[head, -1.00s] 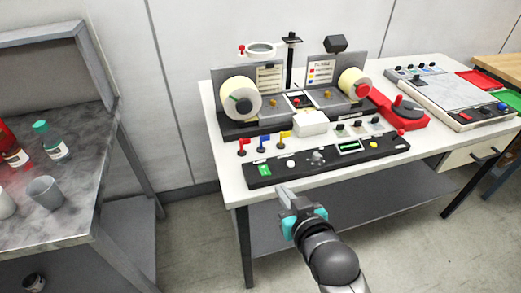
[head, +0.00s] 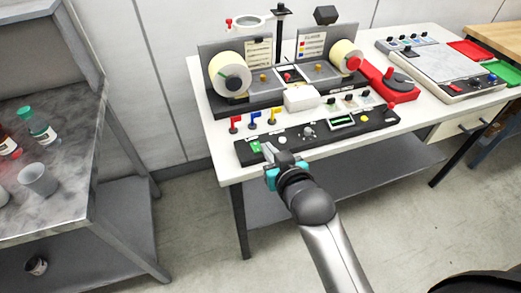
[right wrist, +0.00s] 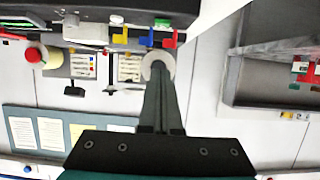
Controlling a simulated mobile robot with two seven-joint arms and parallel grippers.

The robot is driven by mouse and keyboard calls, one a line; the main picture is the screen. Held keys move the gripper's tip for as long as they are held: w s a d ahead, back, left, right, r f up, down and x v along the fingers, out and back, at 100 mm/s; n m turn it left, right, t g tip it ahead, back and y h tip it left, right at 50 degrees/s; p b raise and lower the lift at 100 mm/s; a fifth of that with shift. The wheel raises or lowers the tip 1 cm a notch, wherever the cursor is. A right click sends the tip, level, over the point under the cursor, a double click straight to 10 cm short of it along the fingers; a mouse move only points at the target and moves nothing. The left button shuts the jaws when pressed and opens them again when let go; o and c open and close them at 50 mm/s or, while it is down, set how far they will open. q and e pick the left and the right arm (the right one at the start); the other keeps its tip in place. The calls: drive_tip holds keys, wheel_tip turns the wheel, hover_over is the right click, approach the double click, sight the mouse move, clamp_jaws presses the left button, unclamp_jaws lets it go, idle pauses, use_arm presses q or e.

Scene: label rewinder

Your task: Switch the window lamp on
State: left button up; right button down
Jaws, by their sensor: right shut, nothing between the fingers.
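The label rewinder (head: 275,100) stands on the white table with a cream roll at each end and a small window (head: 289,76) between them. Its black front panel (head: 385,120) carries a green switch (head: 255,147), a grey knob (head: 309,132), a green display (head: 341,121) and a yellow button (head: 365,119). I cannot tell which control belongs to the window lamp, or whether the lamp is lit. My right gripper (head: 268,149) is shut and empty, at the panel's left front beside the green switch; contact is unclear. Its fingers (right wrist: 161,90) also show in the right wrist view. My left gripper is out of view.
Blue, yellow and red levers (head: 253,118) stand behind the panel's left part. A white box (head: 301,97) and several black toggles sit behind its middle. A red device (head: 392,85) is to the right. A grey shelf (head: 80,125) with bottles and cups stands left.

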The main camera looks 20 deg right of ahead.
drive_tip(key=b, duration=0.1)
hover_over(256, 146)
drive_tip(key=s, duration=0.3)
wheel_tip(256, 146, down, 3)
drive_tip(key=shift+r, duration=0.15)
drive_tip(key=f, duration=0.2)
drive_tip(key=shift+s+f+b, duration=0.35)
drive_tip(key=shift+s, duration=0.05)
drive_tip(key=shift+s+f, duration=0.1)
drive_tip(key=shift+f, duration=0.4)
drive_tip(key=shift+f, duration=0.1)
drive_tip(key=shift+s+f, duration=0.1)
drive_tip(key=shift+f, duration=0.25)
drive_tip(key=shift+r+p, duration=0.85)
drive_tip(key=shift+p, duration=0.25)
